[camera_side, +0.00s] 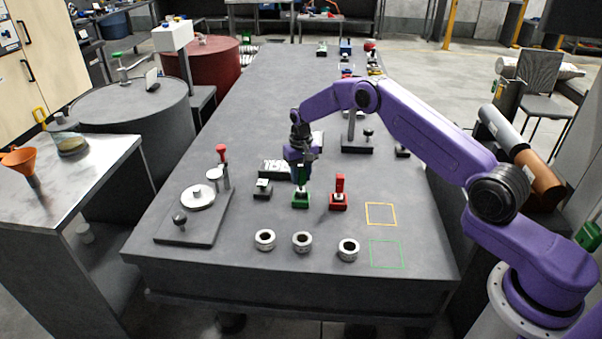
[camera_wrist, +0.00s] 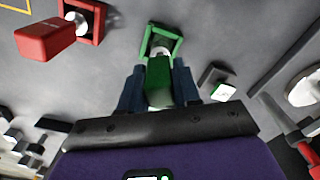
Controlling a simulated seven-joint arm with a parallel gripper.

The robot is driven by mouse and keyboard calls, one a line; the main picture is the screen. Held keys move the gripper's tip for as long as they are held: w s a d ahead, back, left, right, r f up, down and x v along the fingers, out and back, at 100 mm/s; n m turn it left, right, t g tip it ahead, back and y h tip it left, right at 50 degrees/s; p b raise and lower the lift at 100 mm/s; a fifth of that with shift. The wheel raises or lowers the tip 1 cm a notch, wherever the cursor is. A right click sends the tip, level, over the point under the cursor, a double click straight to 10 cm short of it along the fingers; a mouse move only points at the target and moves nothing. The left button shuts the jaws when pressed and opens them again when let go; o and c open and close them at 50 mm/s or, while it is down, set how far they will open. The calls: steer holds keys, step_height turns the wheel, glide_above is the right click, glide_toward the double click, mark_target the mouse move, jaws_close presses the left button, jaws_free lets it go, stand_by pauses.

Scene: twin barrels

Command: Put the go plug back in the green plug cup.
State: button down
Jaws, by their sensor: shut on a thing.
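The green go plug (camera_wrist: 158,82) stands between my gripper's two fingers in the wrist view; my gripper (camera_wrist: 158,76) is shut on its handle. The green plug cup (camera_wrist: 174,36) is just beyond the plug's lower end, where a pale metal part shows. In the side view my gripper (camera_side: 301,177) points down over the green plug cup (camera_side: 301,203), with the plug upright and in line with it. I cannot tell whether the plug's end is in the cup or just above it.
A red plug (camera_side: 340,182) stands in a red cup (camera_side: 339,203) close on the right. A small dark block (camera_side: 262,190) is close on the left. Several metal rings (camera_side: 302,242) lie in front. Yellow (camera_side: 381,214) and green (camera_side: 386,254) outlined squares are empty.

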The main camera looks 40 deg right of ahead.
steer(key=shift+f, duration=0.9)
steer(key=c, duration=0.7)
jaws_free()
step_height(320, 180, up, 18)
steer(key=shift+f, duration=0.25)
